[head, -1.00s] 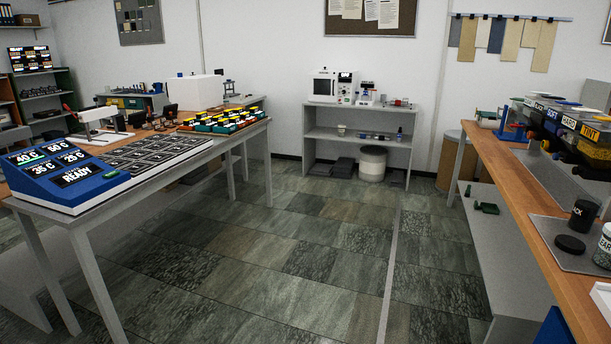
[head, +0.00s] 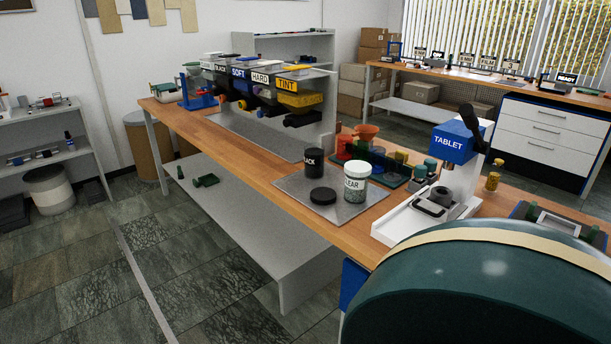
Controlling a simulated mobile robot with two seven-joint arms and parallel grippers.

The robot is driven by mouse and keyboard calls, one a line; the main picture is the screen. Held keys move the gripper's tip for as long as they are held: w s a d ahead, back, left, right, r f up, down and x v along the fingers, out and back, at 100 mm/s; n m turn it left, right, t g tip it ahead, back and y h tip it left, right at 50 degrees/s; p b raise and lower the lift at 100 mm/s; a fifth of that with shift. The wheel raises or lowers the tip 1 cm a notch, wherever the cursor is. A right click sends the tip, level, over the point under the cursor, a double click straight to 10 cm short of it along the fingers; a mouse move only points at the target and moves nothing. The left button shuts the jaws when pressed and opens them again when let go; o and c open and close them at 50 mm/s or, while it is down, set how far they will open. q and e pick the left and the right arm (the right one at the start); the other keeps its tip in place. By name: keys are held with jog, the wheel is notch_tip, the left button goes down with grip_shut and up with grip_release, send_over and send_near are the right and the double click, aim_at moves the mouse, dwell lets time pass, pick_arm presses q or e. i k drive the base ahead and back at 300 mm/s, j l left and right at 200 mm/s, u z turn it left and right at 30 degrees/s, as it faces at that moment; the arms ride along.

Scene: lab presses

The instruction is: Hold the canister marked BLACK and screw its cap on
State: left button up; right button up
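The black canister (head: 314,163), its label partly visible as "ACK", stands upright on a grey metal mat (head: 292,190) on the wooden bench. A flat round black cap (head: 323,196) lies on the mat in front of it, apart from the canister. A clear jar with a white lid marked "CLEAR" (head: 355,183) stands to the right of the cap. Whether the black canister's top is open is too small to tell. Neither of my grippers shows in the head view.
A blue and white TABLET press (head: 455,150) stands right of the mat. Orange funnels (head: 367,133) and small jars stand behind it. Labelled bins (head: 262,85) line the bench's far left. A large dark green rounded shape (head: 480,290) blocks the lower right. The floor at left is clear.

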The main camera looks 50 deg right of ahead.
aim_at(314, 151)
jog(key=i+u, duration=0.2)
jog(key=i, duration=0.8)
jog(key=i+l+u, duration=0.25)
jog(key=i, duration=0.75)
jog(key=j+z, duration=0.1)
jog(key=z, duration=4.15)
